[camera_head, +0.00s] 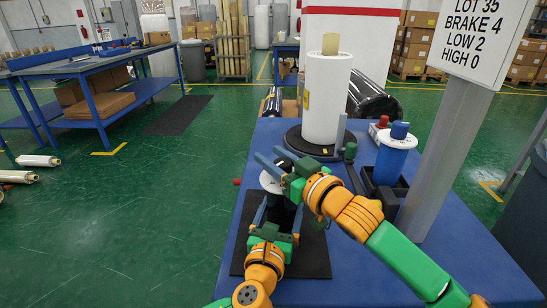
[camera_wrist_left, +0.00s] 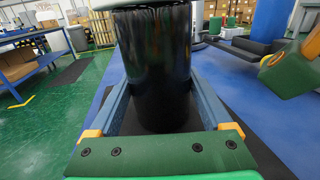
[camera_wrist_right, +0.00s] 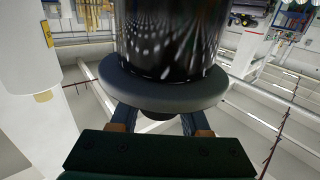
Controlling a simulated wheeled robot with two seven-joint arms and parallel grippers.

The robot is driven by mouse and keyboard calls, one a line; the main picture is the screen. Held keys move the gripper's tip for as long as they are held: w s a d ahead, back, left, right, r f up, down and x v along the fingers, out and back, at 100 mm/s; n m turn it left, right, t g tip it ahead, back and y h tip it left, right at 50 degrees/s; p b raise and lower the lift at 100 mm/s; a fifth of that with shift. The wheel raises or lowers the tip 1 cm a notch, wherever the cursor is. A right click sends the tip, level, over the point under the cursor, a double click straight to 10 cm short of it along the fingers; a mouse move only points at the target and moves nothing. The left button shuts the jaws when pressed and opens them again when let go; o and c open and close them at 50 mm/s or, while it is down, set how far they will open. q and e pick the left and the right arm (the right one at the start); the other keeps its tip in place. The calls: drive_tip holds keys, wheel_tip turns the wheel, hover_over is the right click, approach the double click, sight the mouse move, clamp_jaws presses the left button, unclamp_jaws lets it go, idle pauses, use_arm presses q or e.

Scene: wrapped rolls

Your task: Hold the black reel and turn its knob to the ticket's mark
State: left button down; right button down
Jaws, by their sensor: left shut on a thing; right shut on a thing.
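The black reel (camera_head: 284,213) stands upright on a dark mat (camera_head: 316,255) on the blue table; its pale top flange (camera_head: 268,183) shows in the head view. My left gripper (camera_head: 272,212) is shut around the reel's body, which fills the left wrist view (camera_wrist_left: 155,70). My right gripper (camera_head: 268,165) is at the reel's top, shut on the dark knob (camera_wrist_right: 160,112), seen past the grey flange in the right wrist view. The knob's pointer and scale are hidden. The white ticket (camera_head: 485,40) reads LOT 35, BRAKE 4, LOW 2, HIGH 0.
A tall white roll (camera_head: 325,100) stands on a black round base behind the reel. A blue-capped spool (camera_head: 396,158) stands in a black holder (camera_head: 399,188) to the right. A grey post (camera_head: 450,145) rises under the ticket. The table's left front is clear.

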drive_tip(key=shift+d+m+t+h, duration=0.15)
drive_tip(key=shift+m+t+h, duration=0.4)
drive_tip(key=shift+h, duration=0.25)
drive_tip(key=shift+c, duration=1.9)
unclamp_jaws()
drive_tip(key=shift+w, duration=0.1)
drive_tip(key=v, duration=1.2)
use_arm(q)
unclamp_jaws()
